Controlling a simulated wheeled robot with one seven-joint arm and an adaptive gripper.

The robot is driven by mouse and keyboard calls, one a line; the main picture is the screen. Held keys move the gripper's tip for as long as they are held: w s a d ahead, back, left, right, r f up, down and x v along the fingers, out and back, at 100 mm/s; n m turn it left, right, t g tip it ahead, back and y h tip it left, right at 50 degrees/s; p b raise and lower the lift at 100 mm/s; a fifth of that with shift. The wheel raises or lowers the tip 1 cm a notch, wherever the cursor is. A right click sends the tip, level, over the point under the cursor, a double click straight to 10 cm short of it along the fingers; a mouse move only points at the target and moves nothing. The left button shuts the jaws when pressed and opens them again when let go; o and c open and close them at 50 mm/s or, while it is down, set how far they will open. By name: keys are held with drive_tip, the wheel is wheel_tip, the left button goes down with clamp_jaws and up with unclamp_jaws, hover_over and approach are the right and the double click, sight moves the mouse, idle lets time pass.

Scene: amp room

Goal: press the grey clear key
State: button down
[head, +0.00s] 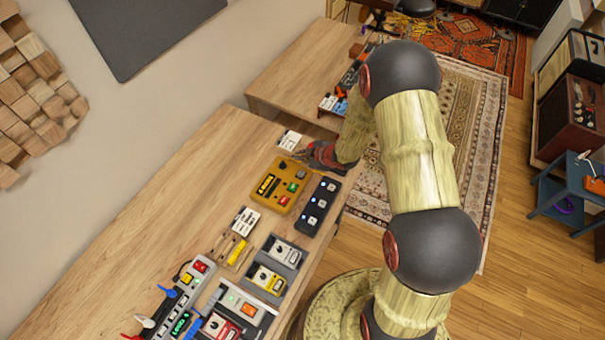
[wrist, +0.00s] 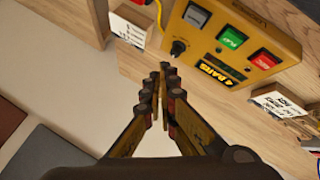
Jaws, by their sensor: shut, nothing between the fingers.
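The yellow box (head: 268,196) sits on the wooden bench, with a dark knob, a lit display and a row of grey, green and red keys. In the wrist view the box (wrist: 262,28) is at the upper right, and its grey key (wrist: 197,16) is at the top, left of the green key (wrist: 231,37) and the red key (wrist: 264,60). My gripper (wrist: 164,70) is shut and empty. Its tips show below and left of the knob (wrist: 178,47), apart from the grey key. In the head view my gripper (head: 308,156) is by the box's far end, partly hidden by my arm.
A black pedal strip (head: 318,206) lies right of the box. Small pedals (head: 284,252) and a power strip (head: 185,297) fill the near bench. The bench left of the box is clear.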

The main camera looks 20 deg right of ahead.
sight(300, 175)
drive_tip(key=shift+w+a+r, duration=0.1)
drive_tip(key=shift+a+r, duration=0.05)
drive_tip(key=shift+a, duration=0.05)
idle(0.3)
wheel_tip(300, 175, down, 9)
drive_tip(key=b, duration=0.7)
idle(1.2)
drive_tip(key=shift+f+b, duration=0.3)
drive_tip(key=shift+f, duration=0.05)
drive_tip(key=shift+f+b, duration=0.45)
drive_tip(key=shift+f, duration=0.05)
idle(0.8)
drive_tip(key=shift+r, duration=0.1)
drive_tip(key=shift+r+p, duration=0.7)
drive_tip(key=shift+r, duration=0.15)
